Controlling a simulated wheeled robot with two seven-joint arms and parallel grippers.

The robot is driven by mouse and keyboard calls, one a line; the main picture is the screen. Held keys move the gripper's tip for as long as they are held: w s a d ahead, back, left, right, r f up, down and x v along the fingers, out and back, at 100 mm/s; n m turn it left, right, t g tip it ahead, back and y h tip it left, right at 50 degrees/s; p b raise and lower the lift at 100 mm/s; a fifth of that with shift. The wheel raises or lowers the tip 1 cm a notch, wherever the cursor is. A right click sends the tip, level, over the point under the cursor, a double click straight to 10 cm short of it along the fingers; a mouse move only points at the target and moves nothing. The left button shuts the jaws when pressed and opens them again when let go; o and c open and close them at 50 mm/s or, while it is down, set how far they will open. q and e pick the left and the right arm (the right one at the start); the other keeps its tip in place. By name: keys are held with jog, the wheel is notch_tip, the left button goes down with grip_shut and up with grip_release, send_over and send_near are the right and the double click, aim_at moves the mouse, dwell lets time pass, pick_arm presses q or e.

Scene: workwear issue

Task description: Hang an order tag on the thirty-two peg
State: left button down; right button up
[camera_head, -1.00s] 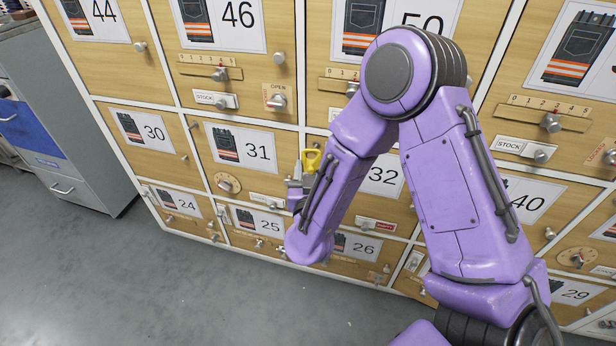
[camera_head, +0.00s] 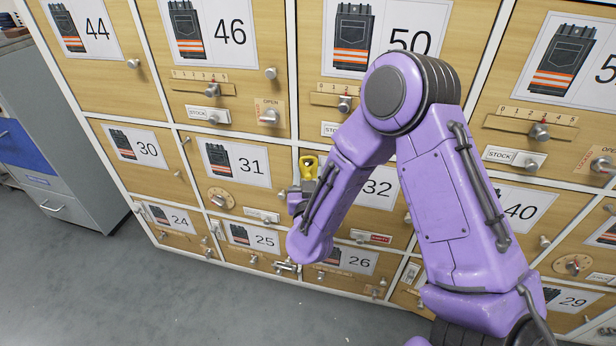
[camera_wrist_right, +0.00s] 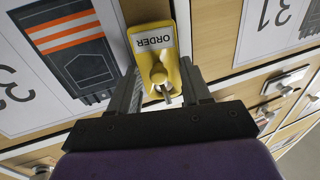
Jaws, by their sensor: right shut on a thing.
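My right gripper (camera_wrist_right: 160,92) is shut on a yellow order tag (camera_wrist_right: 153,22), whose white ORDER label reads upside down in the right wrist view. A round yellow knob-like part with a grey pin shows between the fingers; I cannot tell if the pin is the peg or passes through the tag. In the head view the tag (camera_head: 308,162) stands up above the right gripper (camera_head: 300,190), just left of the thirty-two card (camera_head: 380,188). That card (camera_wrist_right: 68,50) also shows at left in the wrist view. The thirty-two peg is not clearly visible. My left gripper is out of view.
Numbered wooden locker doors with knobs, sliders and latches fill the front. The thirty-one door (camera_head: 238,165) is just left of the tag. My right arm covers part of the thirty-two door. A grey cabinet (camera_head: 75,165) stands at far left. The floor (camera_head: 130,300) in front is clear.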

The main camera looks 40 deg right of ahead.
jog(key=o, duration=1.2)
jog(key=shift+w, duration=0.1)
jog(key=shift+d, duration=0.1)
jog(key=shift+d, duration=0.1)
jog(key=v, duration=1.1)
jog(key=shift+w+p, duration=0.1)
jog(key=shift+p, duration=0.25)
jog(key=shift+a, duration=0.2)
